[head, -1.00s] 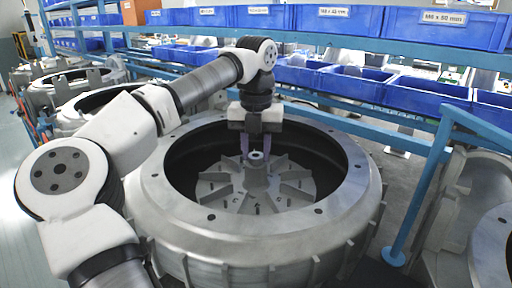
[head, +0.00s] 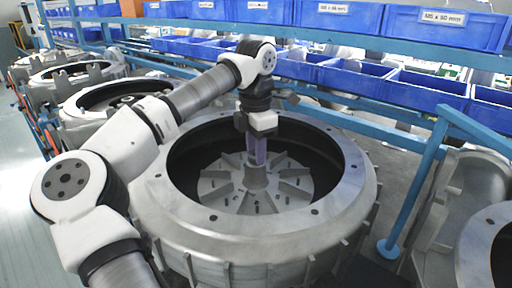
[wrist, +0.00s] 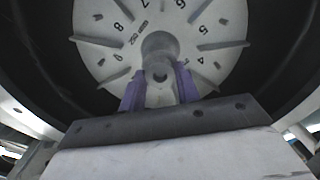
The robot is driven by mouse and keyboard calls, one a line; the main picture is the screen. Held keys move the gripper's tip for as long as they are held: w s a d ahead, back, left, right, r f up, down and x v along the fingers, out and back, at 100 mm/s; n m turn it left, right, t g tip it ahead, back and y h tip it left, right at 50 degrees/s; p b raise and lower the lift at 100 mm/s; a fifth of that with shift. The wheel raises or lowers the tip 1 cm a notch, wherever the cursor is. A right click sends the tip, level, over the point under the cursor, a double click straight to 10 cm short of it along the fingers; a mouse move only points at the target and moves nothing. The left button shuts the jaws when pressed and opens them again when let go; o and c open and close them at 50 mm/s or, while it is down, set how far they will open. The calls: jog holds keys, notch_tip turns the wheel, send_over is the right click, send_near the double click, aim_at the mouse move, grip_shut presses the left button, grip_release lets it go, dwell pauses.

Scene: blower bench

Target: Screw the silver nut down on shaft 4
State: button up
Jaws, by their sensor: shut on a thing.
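My gripper (head: 257,160) points straight down into the middle of the open round housing (head: 150,205). In the wrist view its two purple fingers (wrist: 160,76) are closed on the silver nut (wrist: 159,73) at the central shaft, one on each side. The shaft's hub (wrist: 160,44) rises from the grey finned impeller (wrist: 105,25), which has numbers printed between its fins. In the head view the fingers are seen nearly edge-on and hide the nut. How far down the shaft the nut sits cannot be told.
The thick housing rim surrounds my gripper, with a dark gap inside it. A blue rail post (head: 412,190) and another housing (head: 490,235) stand at the right. More housings (head: 105,100) line the left. Blue bins (head: 430,88) fill the shelves behind.

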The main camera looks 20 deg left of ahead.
jog(key=m, duration=0.6)
jog(key=shift+m, duration=0.4)
jog(key=m, duration=0.6)
jog(key=shift+a+m, duration=0.1)
jog(key=shift+m, duration=0.3)
jog(key=o, duration=0.8)
jog(key=shift+o, duration=0.2)
